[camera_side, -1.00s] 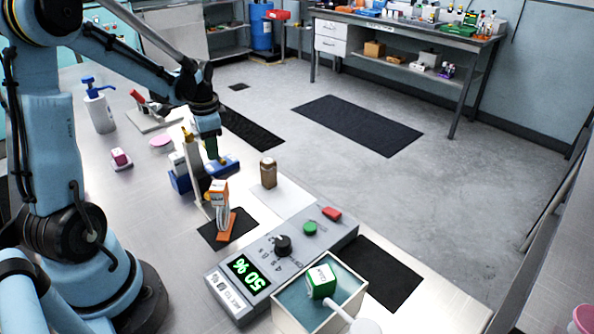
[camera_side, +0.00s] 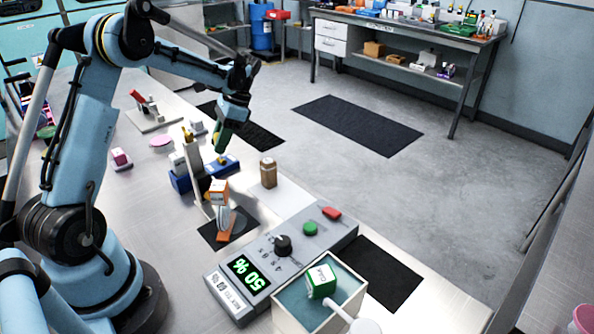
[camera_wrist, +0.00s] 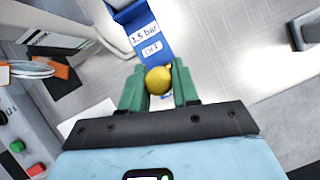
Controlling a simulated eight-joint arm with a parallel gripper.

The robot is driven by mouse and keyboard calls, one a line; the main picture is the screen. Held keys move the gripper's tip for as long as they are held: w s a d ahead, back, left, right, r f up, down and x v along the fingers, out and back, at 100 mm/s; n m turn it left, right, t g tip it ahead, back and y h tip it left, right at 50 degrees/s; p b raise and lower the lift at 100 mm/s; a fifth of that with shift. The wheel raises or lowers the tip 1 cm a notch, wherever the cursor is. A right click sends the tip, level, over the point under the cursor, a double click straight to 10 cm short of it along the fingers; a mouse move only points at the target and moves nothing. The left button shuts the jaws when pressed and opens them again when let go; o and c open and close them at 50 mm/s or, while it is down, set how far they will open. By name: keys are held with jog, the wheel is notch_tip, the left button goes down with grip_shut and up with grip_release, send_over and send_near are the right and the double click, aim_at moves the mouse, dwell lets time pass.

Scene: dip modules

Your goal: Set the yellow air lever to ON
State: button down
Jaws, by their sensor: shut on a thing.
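The yellow air lever shows as a round yellow knob (camera_wrist: 158,80) between the green fingers of my gripper (camera_wrist: 160,88) in the wrist view. My gripper is shut on this knob, with one finger at each side. Behind it is a blue module (camera_wrist: 127,14) with a white label giving a bar figure and a smaller label I cannot read surely. In the side view my gripper (camera_side: 221,140) is tilted above the small blue module (camera_side: 228,166), with a bit of yellow at its tips. The lever's stem is mostly hidden.
A brown bottle (camera_side: 268,172) stands just right of the module.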

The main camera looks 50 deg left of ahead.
dwell(0.4)
jog(key=c, duration=0.9)
grip_release()
jog(key=v, duration=1.2)
jog(key=shift+w, duration=0.15)
jog(key=shift+c, duration=0.3)
